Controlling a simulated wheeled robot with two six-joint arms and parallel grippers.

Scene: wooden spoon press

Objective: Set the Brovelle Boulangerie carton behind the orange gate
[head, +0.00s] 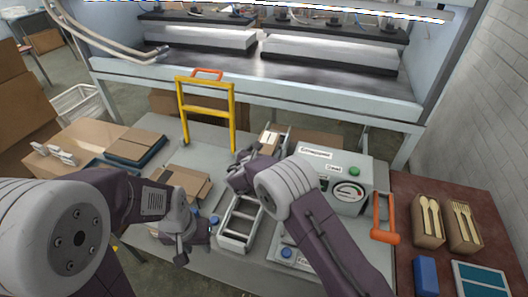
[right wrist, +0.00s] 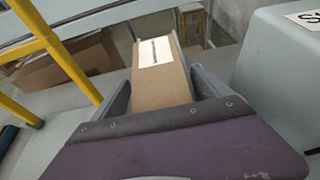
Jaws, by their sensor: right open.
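A brown carton (head: 269,141) with a white label stands behind the grey tray on the table; I cannot read its label. In the right wrist view the carton (right wrist: 160,85) lies between the two grey fingers of my right gripper (right wrist: 166,80). The right gripper (head: 273,143) is open around it; I cannot tell whether either finger touches it. An orange gate-like frame (head: 384,218) stands at the right, beside the press (head: 345,190). My left gripper (head: 190,245) hangs over the table's front left, with its fingers too unclear to judge.
A yellow frame (head: 206,112) with an orange handle stands left of the carton. A grey slotted tray (head: 240,224) lies in front. Boxes of wooden spoons (head: 428,222) and forks (head: 464,222) stand at the right, near a blue block (head: 425,275). Flat cardboard lies at the left.

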